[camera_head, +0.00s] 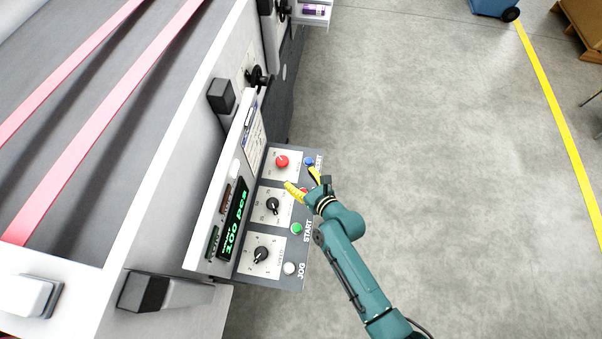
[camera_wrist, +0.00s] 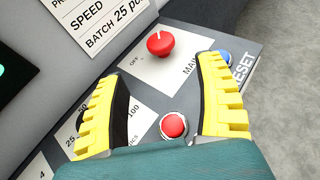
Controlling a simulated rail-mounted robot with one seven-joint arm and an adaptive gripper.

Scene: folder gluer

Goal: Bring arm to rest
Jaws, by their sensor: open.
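My gripper (camera_head: 305,181) has yellow fingers and is at the end of my teal arm. It is over the far part of the control panel (camera_head: 286,275). In the wrist view my gripper (camera_wrist: 165,95) is open, with its two fingers spread apart and nothing between them but the panel below. A red button (camera_wrist: 173,125) shows between the fingers near the palm. A red rotary knob (camera_wrist: 160,43) lies beyond the fingertips, and it also shows in the head view (camera_head: 282,161). Whether a finger touches the panel cannot be told.
The panel also carries a blue button (camera_head: 309,161), black knobs (camera_head: 261,254), a green button (camera_head: 296,228) and a white button (camera_head: 290,268). A green display (camera_head: 234,219) stands beside it. The machine with pink belts (camera_head: 100,110) fills the left. Open floor (camera_head: 430,120) lies right.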

